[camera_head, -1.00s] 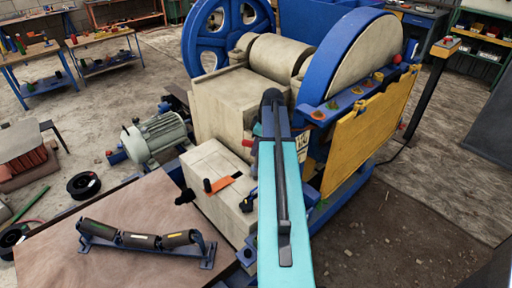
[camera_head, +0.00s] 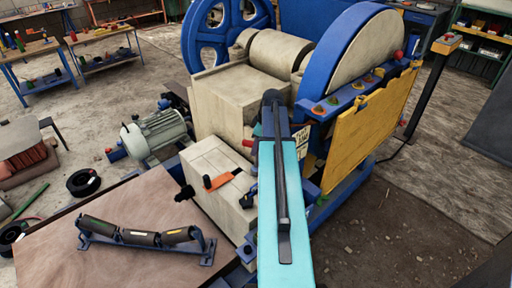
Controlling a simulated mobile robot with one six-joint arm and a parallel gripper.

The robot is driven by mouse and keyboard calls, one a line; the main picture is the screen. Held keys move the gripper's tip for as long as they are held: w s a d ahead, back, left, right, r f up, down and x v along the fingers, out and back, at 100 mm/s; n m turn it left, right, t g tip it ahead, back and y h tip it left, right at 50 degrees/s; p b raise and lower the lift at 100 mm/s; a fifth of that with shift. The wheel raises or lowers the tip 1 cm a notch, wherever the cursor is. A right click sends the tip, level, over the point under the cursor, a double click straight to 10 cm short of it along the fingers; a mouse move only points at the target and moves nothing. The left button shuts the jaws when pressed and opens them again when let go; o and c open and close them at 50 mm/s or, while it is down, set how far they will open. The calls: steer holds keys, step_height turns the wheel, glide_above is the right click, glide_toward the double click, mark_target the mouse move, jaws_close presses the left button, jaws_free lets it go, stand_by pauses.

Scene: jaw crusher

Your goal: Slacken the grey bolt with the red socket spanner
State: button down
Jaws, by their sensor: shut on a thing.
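My arm rises from the bottom middle to a dark joint (camera_head: 271,98) in front of the blue and beige jaw crusher. My gripper cannot be made out; the arm appears to hide it. A small red piece (camera_head: 247,143) sticks out left of the arm's far part. It may be part of the red socket spanner, but I cannot tell.
A yellow panel (camera_head: 372,130) covers the crusher's right side. A beige box (camera_head: 215,162) with an orange handle stands left of my arm. A brown table (camera_head: 130,265) carries a roller frame (camera_head: 140,238). A motor (camera_head: 155,135) stands behind. The floor at lower right is clear.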

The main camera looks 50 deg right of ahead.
steer(key=shift+f, duration=0.6)
stand_by(1.2)
steer(key=n, duration=0.3)
steer(key=shift+w+n+g+y, duration=0.1)
steer(key=shift+n+g+y, duration=0.2)
steer(key=shift+n+y, duration=0.1)
steer(key=shift+n+g, duration=0.3)
steer(key=shift+n, duration=1.3)
steer(key=n+g, duration=0.1)
steer(key=n, duration=0.4)
steer(key=shift+y, duration=0.4)
steer(key=shift+n+g, duration=0.3)
steer(key=shift+n, duration=0.7)
